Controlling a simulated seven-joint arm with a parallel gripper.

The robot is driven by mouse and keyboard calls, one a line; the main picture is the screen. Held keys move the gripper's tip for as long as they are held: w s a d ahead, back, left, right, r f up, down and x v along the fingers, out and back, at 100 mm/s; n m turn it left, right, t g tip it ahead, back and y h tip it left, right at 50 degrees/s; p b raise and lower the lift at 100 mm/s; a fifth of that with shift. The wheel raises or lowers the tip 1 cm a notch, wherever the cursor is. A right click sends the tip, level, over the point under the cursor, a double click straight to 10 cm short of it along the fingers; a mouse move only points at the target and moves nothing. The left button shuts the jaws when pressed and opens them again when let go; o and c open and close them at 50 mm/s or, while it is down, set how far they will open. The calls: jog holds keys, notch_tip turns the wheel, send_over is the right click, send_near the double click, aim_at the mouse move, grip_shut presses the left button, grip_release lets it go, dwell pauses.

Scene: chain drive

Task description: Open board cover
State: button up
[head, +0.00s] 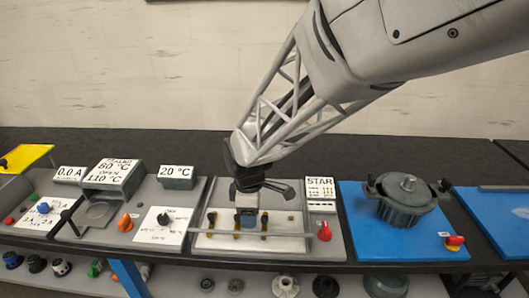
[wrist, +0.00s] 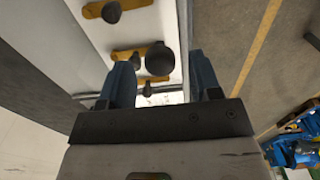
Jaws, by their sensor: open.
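The board (head: 228,243) is a pale panel in the middle of the bench, with several dark and yellow pieces standing on it. A thin silver bar runs along its front edge, and the bar also shows in the wrist view. The cover looks clear or pale, and I cannot make out its outline or whether it is raised. My gripper (head: 248,218) is over the middle of the board, pointing down. In the wrist view my gripper (wrist: 162,72) is open, its blue fingers apart, with a dark round knob (wrist: 159,59) and part of the bar seen between them. Contact is unclear.
A red knob (head: 324,232) and a STAR sign (head: 320,187) stand just right of the board. A grey pot (head: 405,205) sits on a blue plate farther right. A dial panel (head: 161,224) is at the left. Gears lie on a shelf below.

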jog(key=shift+f, duration=0.65)
jog(key=shift+w, duration=0.1)
grip_shut()
